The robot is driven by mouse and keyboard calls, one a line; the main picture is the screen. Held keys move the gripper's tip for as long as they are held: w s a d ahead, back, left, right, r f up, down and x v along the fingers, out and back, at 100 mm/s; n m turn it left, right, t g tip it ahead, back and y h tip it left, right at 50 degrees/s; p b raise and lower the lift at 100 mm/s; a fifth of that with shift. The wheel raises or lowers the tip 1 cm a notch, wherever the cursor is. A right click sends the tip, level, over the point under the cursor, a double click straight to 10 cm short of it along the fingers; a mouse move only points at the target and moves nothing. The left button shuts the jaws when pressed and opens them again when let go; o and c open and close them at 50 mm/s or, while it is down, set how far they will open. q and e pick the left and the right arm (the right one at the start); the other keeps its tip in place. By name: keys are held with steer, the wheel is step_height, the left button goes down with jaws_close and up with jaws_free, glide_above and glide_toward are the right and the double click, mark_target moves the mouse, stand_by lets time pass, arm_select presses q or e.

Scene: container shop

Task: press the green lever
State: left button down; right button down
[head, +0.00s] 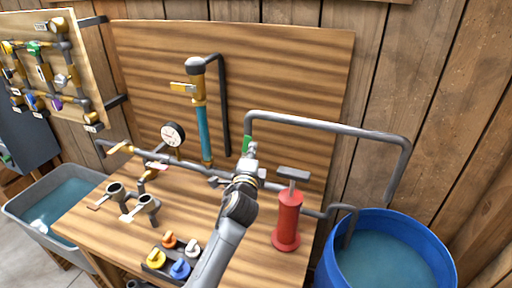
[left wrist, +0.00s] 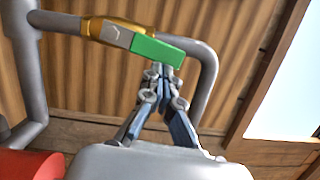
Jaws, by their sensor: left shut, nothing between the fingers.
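The green lever (head: 247,143) sits on a grey pipe near the middle of the wooden panel. In the left wrist view the green lever (left wrist: 158,52) shows as a flat green handle on a brass valve body (left wrist: 112,33). My left gripper (head: 251,152) is shut and empty, with its fingertips right at the lower part of the lever. In the left wrist view the fingertips (left wrist: 162,70) meet just under the lever's edge; I cannot tell if they touch it. My right gripper is not in view.
A red pump (head: 287,220) stands right of my left arm, and a blue water barrel (head: 386,262) is farther right. A pressure gauge (head: 173,134) and a clear blue tube (head: 203,135) are to the left. Coloured knobs (head: 170,255) stand at the bench's front.

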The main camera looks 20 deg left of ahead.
arm_select(q)
steer(key=shift+a+r+n+p, duration=0.2)
steer(key=shift+a+n+p, duration=0.3)
steer(key=shift+n, duration=0.3)
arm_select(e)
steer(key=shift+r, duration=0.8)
